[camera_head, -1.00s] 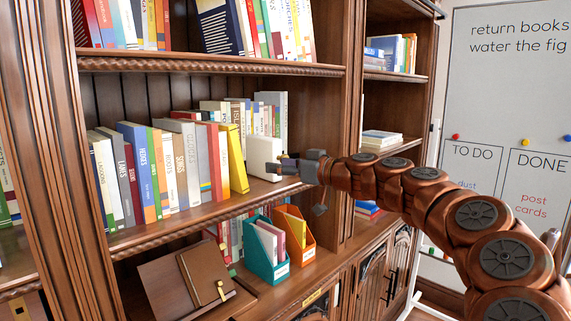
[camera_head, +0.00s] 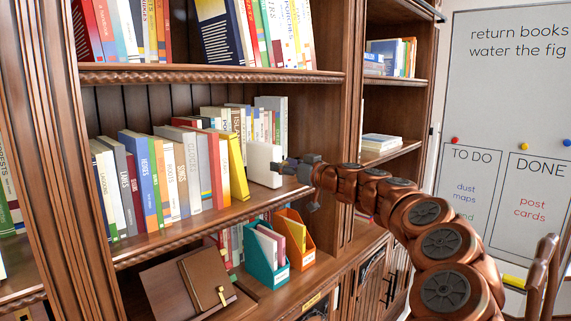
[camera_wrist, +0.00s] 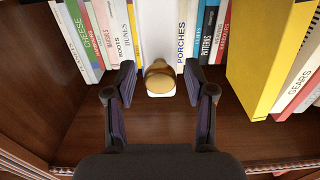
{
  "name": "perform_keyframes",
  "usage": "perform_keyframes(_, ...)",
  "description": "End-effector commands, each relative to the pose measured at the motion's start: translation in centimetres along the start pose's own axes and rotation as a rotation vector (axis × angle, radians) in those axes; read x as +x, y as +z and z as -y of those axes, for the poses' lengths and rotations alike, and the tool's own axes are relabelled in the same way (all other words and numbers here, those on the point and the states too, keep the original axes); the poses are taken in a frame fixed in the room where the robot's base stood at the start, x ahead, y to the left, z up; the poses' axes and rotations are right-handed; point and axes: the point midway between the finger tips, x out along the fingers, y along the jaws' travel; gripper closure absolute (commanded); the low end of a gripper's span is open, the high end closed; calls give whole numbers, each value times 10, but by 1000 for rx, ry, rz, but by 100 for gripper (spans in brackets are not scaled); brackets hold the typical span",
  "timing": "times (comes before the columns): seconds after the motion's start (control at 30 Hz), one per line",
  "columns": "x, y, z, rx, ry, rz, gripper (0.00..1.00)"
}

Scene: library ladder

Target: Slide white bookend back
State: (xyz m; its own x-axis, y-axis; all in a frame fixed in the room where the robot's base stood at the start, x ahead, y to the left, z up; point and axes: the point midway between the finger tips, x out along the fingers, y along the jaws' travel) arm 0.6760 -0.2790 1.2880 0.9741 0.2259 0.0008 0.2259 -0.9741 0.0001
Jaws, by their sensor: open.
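The white bookend (camera_head: 263,165) stands upright on the middle shelf, right of the leaning yellow book (camera_head: 237,163) and in front of a row of books. In the wrist view, a white upright face (camera_wrist: 158,28) with a round brass-coloured knob (camera_wrist: 160,80) shows between the fingers. My gripper (camera_head: 282,167) is at the right edge of the bookend, just above the shelf. In the wrist view my gripper (camera_wrist: 159,76) is open, with one finger on each side of the knob and gaps beside it. I cannot tell whether the fingertips touch the bookend.
A book row (camera_head: 165,175) fills the shelf left of the bookend. The shelf's front edge (camera_head: 215,222) runs below my gripper. Teal (camera_head: 265,268) and orange (camera_head: 301,259) file holders stand lower down. A wooden upright (camera_head: 354,120) is close to my arm. A chair back (camera_head: 541,275) is at right.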

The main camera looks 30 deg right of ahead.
Motion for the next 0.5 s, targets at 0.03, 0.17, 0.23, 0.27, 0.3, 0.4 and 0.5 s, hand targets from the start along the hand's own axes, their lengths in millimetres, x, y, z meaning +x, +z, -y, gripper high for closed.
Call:
perform_keyframes(0.03, 1, 0, 0, 0, 0, 0, 46)
perform_keyframes(0.17, 1, 0, 0, 0, 0, 0, 46)
perform_keyframes(0.23, 1, 0, 0, 0, 0, 0, 46)
perform_keyframes(0.27, 1, 0, 0, 0, 0, 0, 46)
perform_keyframes(0.3, 1, 0, 0, 0, 0, 1, 50)
perform_keyframes(0.4, 1, 0, 0, 0, 0, 1, 60)
perform_keyframes(0.5, 1, 0, 0, 0, -1, 1, 71)
